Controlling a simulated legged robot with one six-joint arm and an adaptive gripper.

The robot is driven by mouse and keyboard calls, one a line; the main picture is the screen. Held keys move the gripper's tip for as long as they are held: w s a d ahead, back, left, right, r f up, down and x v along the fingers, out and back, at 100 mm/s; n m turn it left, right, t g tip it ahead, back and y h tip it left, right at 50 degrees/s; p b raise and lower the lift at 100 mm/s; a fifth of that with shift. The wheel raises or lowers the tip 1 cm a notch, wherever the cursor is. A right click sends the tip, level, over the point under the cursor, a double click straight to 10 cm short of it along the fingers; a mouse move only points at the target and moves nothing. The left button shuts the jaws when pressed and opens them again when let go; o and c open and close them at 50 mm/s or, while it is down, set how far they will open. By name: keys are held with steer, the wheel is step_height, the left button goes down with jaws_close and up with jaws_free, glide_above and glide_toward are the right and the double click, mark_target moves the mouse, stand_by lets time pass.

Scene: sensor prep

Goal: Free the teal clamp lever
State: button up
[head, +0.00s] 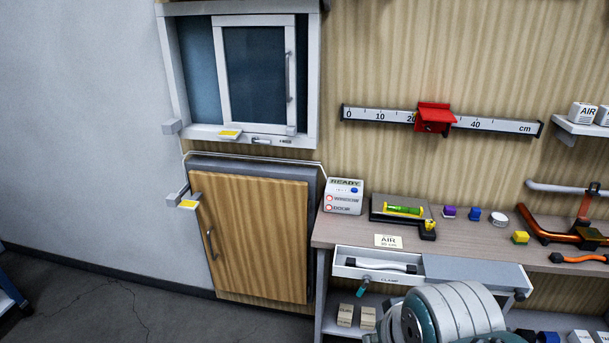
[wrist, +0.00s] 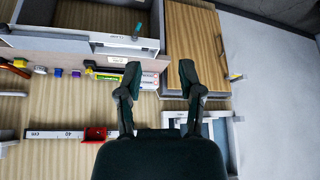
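The teal clamp lever (head: 363,287) hangs at the lower front of the white drawer (head: 345,262), near its left end. The drawer is partly open under the bench top, and a white-handled thing (head: 380,265) lies in it. In the wrist view, which looks upside down, the lever (wrist: 137,31) shows as a small teal piece on the drawer's edge. My gripper (wrist: 160,70) is open and empty, its fingers spread wide. The lever lies beyond the fingers in that view, apart from them. In the head view my arm covers the lower middle and the fingertips are hidden.
The bench top (head: 345,232) bears a READY box (head: 343,197), a green level on a dark plate (head: 400,209), several small blocks and an orange clamp frame (head: 560,235). A wooden door (head: 255,240) and a sliding window (head: 255,75) are at left.

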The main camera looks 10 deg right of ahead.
steer(key=w+a+f+m+g+y, duration=0.2)
steer(key=w+f+m+g+y, duration=0.35)
steer(key=w+f+m, duration=0.2)
steer(key=m+t+y, duration=0.6)
steer(key=m+t, duration=0.8)
steer(key=m, duration=0.9)
glide_toward(362, 289)
steer(key=shift+n, duration=0.25)
steer(key=x, duration=0.3)
steer(key=f+x, duration=0.1)
steer(key=x, duration=0.6)
steer(key=shift+w+d+f, duration=0.15)
steer(key=shift+w, duration=0.3)
steer(key=shift+c, duration=0.3)
jaws_close()
